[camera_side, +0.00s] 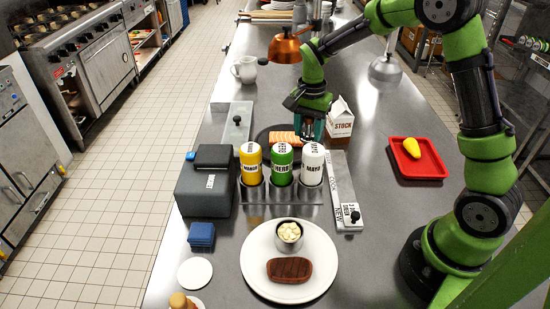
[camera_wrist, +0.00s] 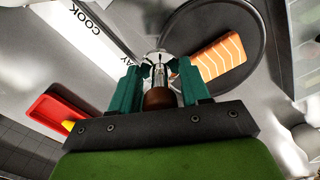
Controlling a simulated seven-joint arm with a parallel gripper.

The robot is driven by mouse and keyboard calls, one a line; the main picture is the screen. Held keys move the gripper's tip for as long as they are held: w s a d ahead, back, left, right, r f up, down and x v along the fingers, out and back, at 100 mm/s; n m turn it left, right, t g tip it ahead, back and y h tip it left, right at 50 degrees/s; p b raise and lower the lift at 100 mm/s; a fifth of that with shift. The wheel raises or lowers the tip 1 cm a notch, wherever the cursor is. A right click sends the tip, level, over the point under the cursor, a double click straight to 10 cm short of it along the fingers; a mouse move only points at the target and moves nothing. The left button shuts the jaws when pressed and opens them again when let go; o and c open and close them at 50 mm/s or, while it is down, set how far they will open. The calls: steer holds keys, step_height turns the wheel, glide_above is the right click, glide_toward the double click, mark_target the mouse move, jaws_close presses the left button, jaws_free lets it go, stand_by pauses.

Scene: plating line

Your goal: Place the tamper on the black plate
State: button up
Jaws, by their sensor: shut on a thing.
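The tamper has a brown handle and a shiny metal part, and shows in the wrist view (camera_wrist: 157,97) between my two teal fingers. My gripper (camera_wrist: 160,74) is shut on it. In the side view my gripper (camera_side: 310,124) is beyond the row of bottles, at the right side of the black plate (camera_side: 262,136). The black plate also shows in the wrist view (camera_wrist: 192,26), up and right of the tamper. A piece of salmon (camera_wrist: 220,58) lies on it. The tamper's lower end and its height above the counter cannot be told.
Three bottles (camera_side: 282,163) in a metal rack stand in front of the plate. A stock carton (camera_side: 341,121) is close on the right. A red tray (camera_side: 426,168) with a yellow item is farther right. A white plate (camera_side: 258,248) with meat is in front.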

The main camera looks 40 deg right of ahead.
glide_above(286, 136)
steer(key=shift+s+f, duration=0.1)
steer(key=shift+f, duration=2.05)
steer(key=shift+f, duration=0.1)
steer(key=o, duration=1.1)
